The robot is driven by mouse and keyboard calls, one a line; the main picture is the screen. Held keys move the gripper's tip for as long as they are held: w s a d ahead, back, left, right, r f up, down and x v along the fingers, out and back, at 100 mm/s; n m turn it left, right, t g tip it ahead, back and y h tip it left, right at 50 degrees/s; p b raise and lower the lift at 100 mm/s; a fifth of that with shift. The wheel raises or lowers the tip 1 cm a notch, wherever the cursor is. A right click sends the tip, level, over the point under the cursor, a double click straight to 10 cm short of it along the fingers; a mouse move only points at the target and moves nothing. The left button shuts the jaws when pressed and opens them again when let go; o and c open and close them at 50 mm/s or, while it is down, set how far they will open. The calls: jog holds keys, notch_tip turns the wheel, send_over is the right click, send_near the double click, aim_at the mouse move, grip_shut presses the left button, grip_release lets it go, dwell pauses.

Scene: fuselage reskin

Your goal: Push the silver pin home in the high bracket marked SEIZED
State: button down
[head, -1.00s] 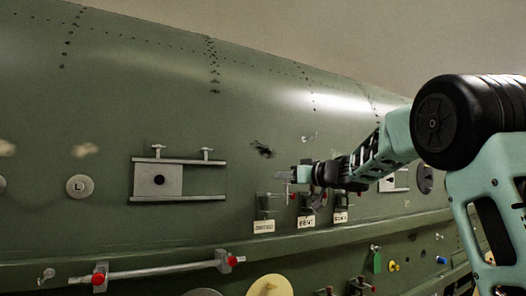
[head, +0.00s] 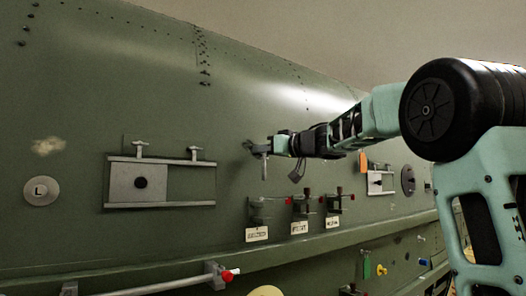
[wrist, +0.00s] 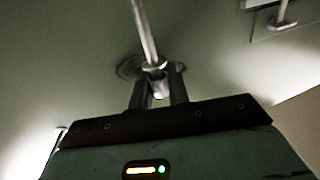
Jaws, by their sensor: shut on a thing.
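My gripper (head: 268,147) is shut on the silver pin (head: 264,168), which hangs down below the fingertips in the head view. In the wrist view the pin (wrist: 143,28) runs between the two fingers (wrist: 158,88), with a collar near their tips. The pin is clear of the brackets. Three small dark brackets stand on the green skin below and right of it: left (head: 257,211), middle (head: 300,205) and right (head: 334,203). Each has a pale label under it; the lettering is too small for me to tell which reads SEIZED.
A metal frame with a plate (head: 125,182) is fixed on the skin at left, beside a round L disc (head: 41,191). An orange tag (head: 362,161) hangs right of my gripper. A ledge and a rail (head: 165,285) run below the brackets. Open skin lies above.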

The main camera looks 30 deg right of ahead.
aim_at(264, 166)
jog(key=shift+r+p, duration=0.25)
jog(key=shift+p, duration=0.45)
jog(key=shift+f+b, duration=1.7)
jog(key=shift+f, duration=1)
jog(key=shift+s+p, duration=0.1)
jog(key=shift+p, duration=0.65)
jog(key=shift+f+b, duration=2.2)
jog(key=shift+f, duration=1.35)
jog(key=c, duration=1.3)
grip_release()
jog(key=shift+o, duration=0.2)
jog(key=shift+s, duration=0.1)
jog(key=shift+p+v, duration=0.4)
jog(key=shift+v, duration=2)
